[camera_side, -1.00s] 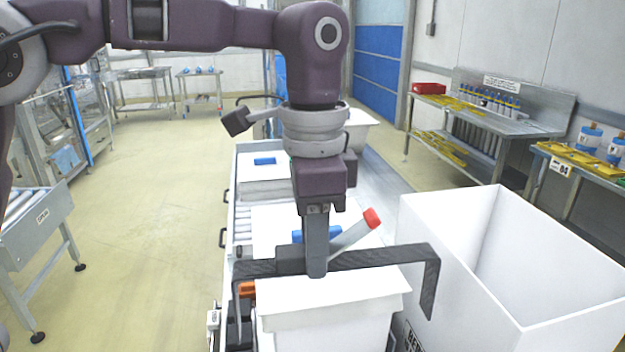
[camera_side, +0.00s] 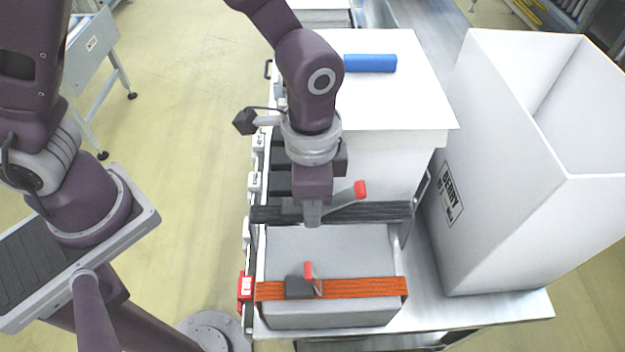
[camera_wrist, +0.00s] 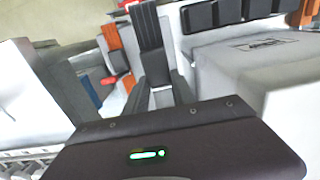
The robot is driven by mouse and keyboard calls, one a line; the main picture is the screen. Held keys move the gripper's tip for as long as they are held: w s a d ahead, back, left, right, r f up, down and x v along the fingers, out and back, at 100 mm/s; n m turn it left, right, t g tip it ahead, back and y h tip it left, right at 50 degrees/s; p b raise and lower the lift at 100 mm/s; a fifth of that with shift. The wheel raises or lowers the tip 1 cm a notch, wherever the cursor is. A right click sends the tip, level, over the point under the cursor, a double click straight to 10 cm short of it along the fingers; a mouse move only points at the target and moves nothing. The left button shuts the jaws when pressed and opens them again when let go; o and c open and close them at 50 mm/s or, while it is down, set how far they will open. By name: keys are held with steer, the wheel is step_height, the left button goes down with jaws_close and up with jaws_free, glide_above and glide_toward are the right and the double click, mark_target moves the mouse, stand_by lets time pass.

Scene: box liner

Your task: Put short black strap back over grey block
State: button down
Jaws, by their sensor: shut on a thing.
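The short black strap (camera_side: 375,211) is a stiff band with downturned ends and a grey buckle with a red-tipped lever (camera_side: 345,195). My gripper (camera_side: 312,218) is shut on it near its middle. In the side view, the strap lies level across the far end of the grey block (camera_side: 335,250), its ends near the block's two sides. I cannot tell whether it touches the block. An orange strap (camera_side: 365,289) with a black buckle crosses the block's near part. In the wrist view, the black strap (camera_wrist: 148,28) runs up from the gripper.
A white lidded box (camera_side: 395,105) with a blue piece (camera_side: 370,63) on top stands just behind the strap. A tall open white bin (camera_side: 500,170) stands to the right. Red and white catches (camera_side: 246,287) line the left side.

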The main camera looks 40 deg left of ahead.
mark_target(312, 243)
step_height(312, 243, down, 10)
steer(key=shift+f, duration=0.2)
stand_by(1.3)
steer(key=shift+c, duration=2.4)
jaws_free()
steer(key=shift+r, duration=0.15)
steer(key=shift+r, duration=4.4)
